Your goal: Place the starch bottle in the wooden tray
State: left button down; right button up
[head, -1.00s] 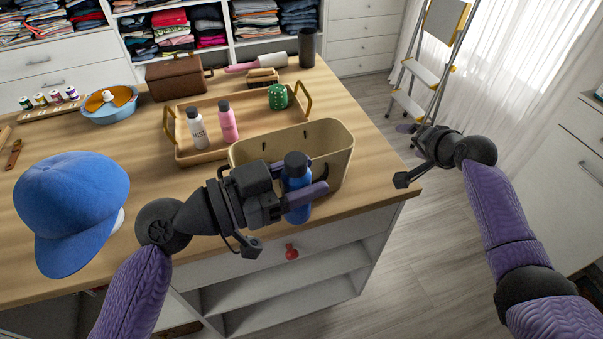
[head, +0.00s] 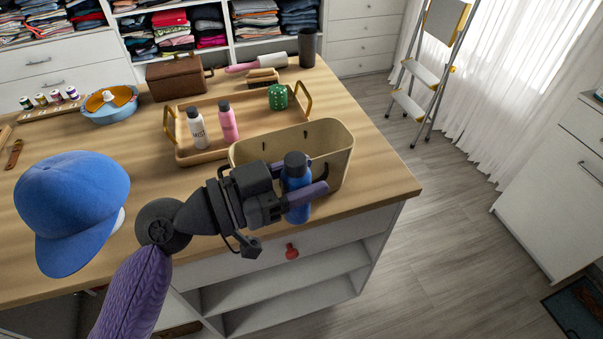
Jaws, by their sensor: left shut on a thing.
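My left gripper (head: 314,176) is shut on a blue bottle (head: 298,211) with a dark cap. The bottle is upright at the front edge of the table, in front of the beige bin. Its label cannot be read, and the fingers hide its middle. The wooden tray (head: 187,156) with brass handles lies behind the bin. In it stand a white bottle (head: 197,130) marked "MIST", a pink bottle (head: 228,123) and a green dotted object (head: 277,97). My right gripper is out of view.
The open beige bin (head: 334,163) stands between the held bottle and the tray. A blue cap (head: 72,205) lies at the left. A brown box (head: 176,78), a brush (head: 262,77) and a dark cup (head: 307,48) stand behind the tray. A stepladder (head: 425,75) is at the right.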

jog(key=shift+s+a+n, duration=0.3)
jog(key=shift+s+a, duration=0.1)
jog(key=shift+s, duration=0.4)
